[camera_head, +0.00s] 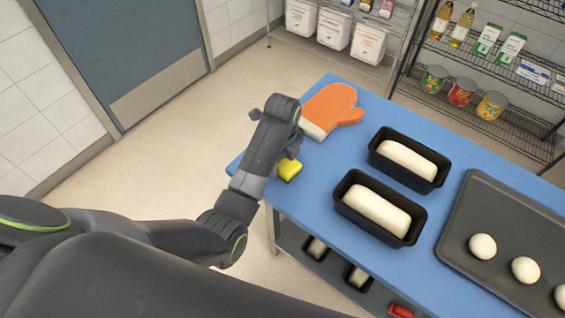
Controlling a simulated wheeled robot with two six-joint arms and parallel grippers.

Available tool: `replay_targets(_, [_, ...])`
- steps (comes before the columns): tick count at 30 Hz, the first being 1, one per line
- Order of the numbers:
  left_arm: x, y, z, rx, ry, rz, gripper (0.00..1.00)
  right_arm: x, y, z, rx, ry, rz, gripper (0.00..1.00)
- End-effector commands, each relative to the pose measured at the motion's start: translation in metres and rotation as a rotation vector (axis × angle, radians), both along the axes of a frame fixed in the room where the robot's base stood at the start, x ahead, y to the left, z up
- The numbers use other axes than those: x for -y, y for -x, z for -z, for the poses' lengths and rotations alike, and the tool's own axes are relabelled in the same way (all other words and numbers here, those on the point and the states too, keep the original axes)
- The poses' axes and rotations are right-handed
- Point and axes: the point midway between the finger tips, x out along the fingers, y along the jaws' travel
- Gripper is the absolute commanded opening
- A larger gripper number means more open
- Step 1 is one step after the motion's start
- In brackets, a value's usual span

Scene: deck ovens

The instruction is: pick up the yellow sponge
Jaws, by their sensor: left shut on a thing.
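The yellow sponge (289,170) is at the left end of the blue table, close to the table's edge. My left gripper (291,150) is directly over the sponge and shut on it. The wrist and fingers hide part of the sponge and most of the grip. I cannot tell whether the sponge touches the table top or is slightly above it. My right gripper does not show.
An orange oven mitt (332,107) lies just beyond my left gripper. Two black loaf tins with dough (345,207) (378,153) stand to the right. A dark tray (462,217) with dough balls is at the far right. Wire shelves (470,60) stand behind.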

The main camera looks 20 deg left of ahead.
Motion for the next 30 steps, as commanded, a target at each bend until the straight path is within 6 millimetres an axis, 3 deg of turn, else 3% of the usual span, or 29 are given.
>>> replay_targets(5, [0.0, -0.001, -0.003, 0.001, 0.0, 0.0, 0.34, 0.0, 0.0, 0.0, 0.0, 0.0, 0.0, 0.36])
replay_targets(11, [0.0, -0.001, -0.024, 0.004, 0.0, 0.0, 0.34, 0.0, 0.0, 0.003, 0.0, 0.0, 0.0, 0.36])
replay_targets(24, [0.0, 0.0, -0.087, 0.0, 0.0, 0.0, 0.34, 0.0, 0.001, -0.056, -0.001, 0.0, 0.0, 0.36])
replay_targets(30, [0.0, 0.0, -0.1, 0.0, 0.0, 0.001, 0.34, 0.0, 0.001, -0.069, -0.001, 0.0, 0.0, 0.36])
